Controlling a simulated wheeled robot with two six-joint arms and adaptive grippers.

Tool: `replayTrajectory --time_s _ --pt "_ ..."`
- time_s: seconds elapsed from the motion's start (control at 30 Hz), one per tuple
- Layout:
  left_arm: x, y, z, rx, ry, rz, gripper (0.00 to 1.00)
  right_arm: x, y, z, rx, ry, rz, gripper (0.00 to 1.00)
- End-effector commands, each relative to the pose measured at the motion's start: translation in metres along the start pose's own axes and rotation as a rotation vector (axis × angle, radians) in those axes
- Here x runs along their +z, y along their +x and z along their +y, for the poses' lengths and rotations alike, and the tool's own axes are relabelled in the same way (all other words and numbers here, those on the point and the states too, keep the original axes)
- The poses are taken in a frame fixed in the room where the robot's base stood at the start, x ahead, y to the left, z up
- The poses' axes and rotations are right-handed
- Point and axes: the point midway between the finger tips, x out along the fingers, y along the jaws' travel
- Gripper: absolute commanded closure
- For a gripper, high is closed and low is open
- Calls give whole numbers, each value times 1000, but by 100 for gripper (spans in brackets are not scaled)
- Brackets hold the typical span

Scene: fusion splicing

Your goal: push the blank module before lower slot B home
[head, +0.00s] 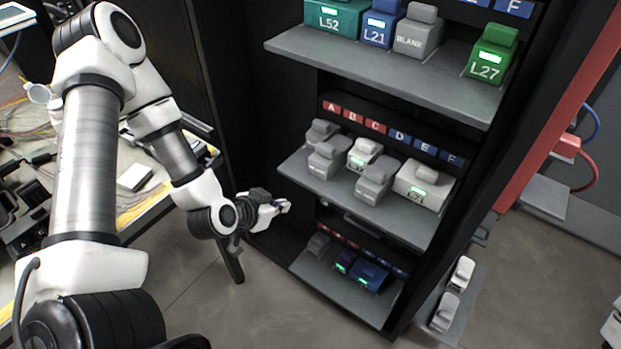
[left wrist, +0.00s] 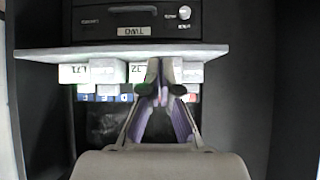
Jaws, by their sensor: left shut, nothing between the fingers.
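The blank module (head: 328,158) is a plain grey block on the middle shelf (head: 410,222). It stands forward of its neighbours, near the red B label (head: 352,115). My left gripper (head: 284,206) is at the left, in front of the rack, lower in the picture than this module and apart from it. The gripper is shut and empty. In the left wrist view, which looks upside down, the fingertips (left wrist: 163,72) overlap the row of modules and partly hide it. A grey block (left wrist: 191,73) shows just right of the fingertips. My right gripper is not in view.
Another plain grey module (head: 374,182) stands forward on the same shelf, beside green-lit modules. The top shelf (head: 390,75) overhangs it. The bottom shelf (head: 335,283) holds grey, purple and blue modules. A cluttered bench (head: 130,200) lies left; floor is open between.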

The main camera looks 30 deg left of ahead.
Motion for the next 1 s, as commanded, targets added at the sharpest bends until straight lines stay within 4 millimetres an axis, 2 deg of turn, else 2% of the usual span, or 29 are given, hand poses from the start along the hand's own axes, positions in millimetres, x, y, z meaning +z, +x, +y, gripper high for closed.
replayTrajectory --time_s 0.1,0.2,1.0 --pt "-18 -4 -13 -25 -61 61 100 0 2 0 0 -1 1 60" --pt "-27 -4 -15 -28 -66 81 100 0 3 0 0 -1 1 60" --pt "-38 38 -16 -27 -61 79 100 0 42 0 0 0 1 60"
